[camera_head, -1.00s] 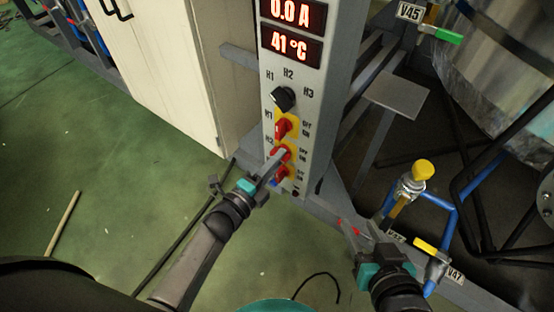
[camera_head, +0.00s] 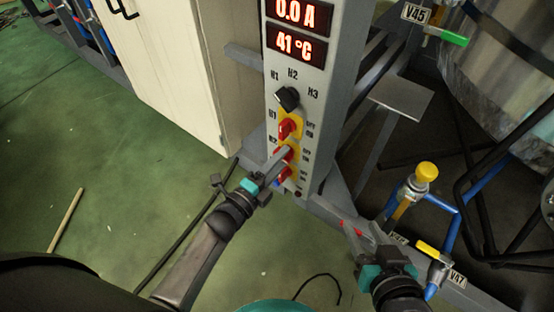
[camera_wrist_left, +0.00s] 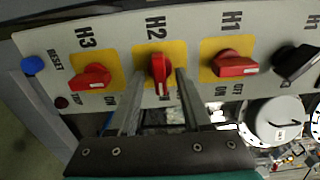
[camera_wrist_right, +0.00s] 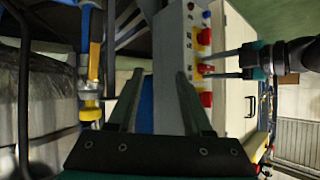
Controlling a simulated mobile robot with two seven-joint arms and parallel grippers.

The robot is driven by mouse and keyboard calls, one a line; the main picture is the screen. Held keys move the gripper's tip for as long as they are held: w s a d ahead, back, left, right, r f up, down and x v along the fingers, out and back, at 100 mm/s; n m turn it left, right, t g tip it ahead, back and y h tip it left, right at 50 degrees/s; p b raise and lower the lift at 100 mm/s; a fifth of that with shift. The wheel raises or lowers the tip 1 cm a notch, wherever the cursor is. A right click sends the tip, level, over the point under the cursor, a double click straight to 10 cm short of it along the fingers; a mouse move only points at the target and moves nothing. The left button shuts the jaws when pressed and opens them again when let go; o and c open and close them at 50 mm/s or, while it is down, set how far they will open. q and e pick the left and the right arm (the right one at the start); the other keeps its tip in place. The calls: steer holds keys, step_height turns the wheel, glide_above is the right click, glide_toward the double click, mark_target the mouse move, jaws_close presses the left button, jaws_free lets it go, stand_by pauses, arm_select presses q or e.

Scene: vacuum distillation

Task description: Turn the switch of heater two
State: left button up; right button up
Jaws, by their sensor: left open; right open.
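The heater two switch, a red knob on a yellow plate under the label H2 (camera_wrist_left: 160,68), is on the grey control panel (camera_head: 314,160). In the left wrist view its handle stands crosswise to the flat-lying handles of H1 (camera_wrist_left: 235,66) and H3 (camera_wrist_left: 92,77). My left gripper (camera_head: 280,158) is at this switch, its open fingers one on each side of the red handle. Whether they touch it I cannot tell. In the head view the fingers partly hide the switch. My right gripper (camera_head: 358,228) is open and empty, low to the right of the panel.
A black selector knob (camera_head: 287,98) and displays reading 0.0 A and 41 °C are higher on the panel. A blue reset button (camera_wrist_left: 33,65) is beyond H3. A yellow-topped valve (camera_head: 426,172) and blue pipes stand near my right gripper. A pale cabinet (camera_head: 165,70) is left of the panel.

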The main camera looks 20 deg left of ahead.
arm_select(q)
steer(key=shift+s, duration=0.1)
steer(key=p+v, duration=0.4)
steer(key=v, duration=1.1)
arm_select(e)
steer(key=s+d+g+h, duration=0.3)
steer(key=s+d+g, duration=0.2)
steer(key=d+g, duration=0.1)
steer(key=shift+s+d+f+m, duration=0.25)
steer(key=shift+d+f+m, duration=0.05)
steer(key=shift+d, duration=0.45)
arm_select(q)
steer(key=shift+a, duration=0.1)
